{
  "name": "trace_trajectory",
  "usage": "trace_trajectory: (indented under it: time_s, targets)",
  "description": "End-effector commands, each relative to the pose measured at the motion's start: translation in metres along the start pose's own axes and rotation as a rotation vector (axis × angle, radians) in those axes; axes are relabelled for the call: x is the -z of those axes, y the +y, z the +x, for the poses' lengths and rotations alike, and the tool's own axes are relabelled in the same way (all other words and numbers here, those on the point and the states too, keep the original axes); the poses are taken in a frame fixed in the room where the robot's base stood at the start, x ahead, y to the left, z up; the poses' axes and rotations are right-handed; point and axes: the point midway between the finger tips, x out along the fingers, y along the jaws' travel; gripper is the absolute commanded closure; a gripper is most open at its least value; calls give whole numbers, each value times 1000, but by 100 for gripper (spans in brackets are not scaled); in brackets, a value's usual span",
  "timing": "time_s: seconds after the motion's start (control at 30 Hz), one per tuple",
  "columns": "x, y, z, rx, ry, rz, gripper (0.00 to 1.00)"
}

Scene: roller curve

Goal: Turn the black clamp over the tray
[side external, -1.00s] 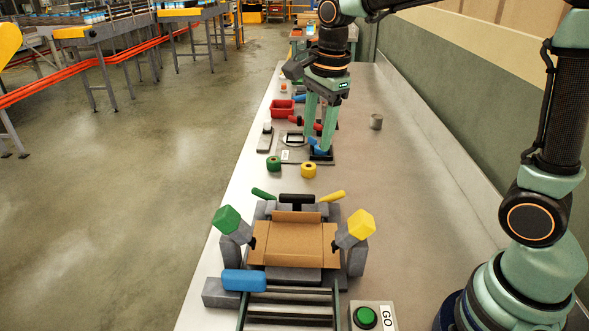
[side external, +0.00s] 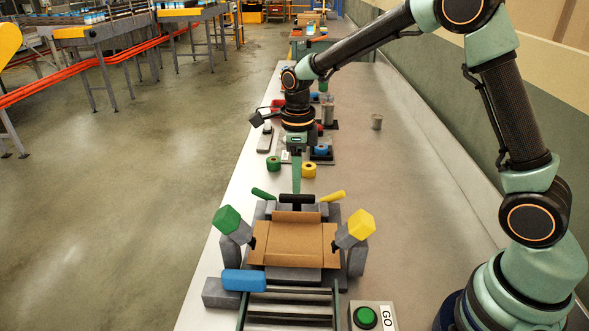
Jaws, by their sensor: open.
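The black clamp (side external: 297,200) is a T-shaped handle at the far side of the brown cardboard tray (side external: 292,247). It stands upright behind the tray's raised far flap, not over the tray. My gripper (side external: 296,186) is open and points down just behind the black clamp, its fingers lined up one behind the other. Whether the fingertips touch the clamp cannot be told. Nothing shows between the fingers.
A green-ended lever (side external: 227,219) and a yellow-ended lever (side external: 361,225) flank the tray, with a blue block (side external: 244,280) at front left. A GO button (side external: 366,317) is at front.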

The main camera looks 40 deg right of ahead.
Motion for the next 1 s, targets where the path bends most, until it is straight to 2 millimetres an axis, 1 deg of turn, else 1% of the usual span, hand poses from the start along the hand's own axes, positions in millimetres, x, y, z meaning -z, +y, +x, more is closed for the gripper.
trace_trajectory:
  time_s: [0.03, 0.1, 0.2, 0.3, 0.43, 0.67, 0.7, 0.77, 0.8, 1.0]
  targets:
    - [1, 0, 10, -3, 4, 0, 48]
    - [1, 0, 20, -2, 3, 0, 48]
    - [0, 0, 31, -1, 2, -1, 48]
    - [0, 0, 38, -1, 1, -1, 48]
    - [0, 0, 42, 0, 0, -1, 48]
    - [0, 0, 42, 0, -1, -1, 48]
    - [0, 0, 42, 0, -1, -1, 63]
    - [0, 0, 42, 0, -1, -1, 86]
    - [0, 0, 42, 0, -1, -1, 100]
    - [0, 0, 42, 0, 0, -3, 100]
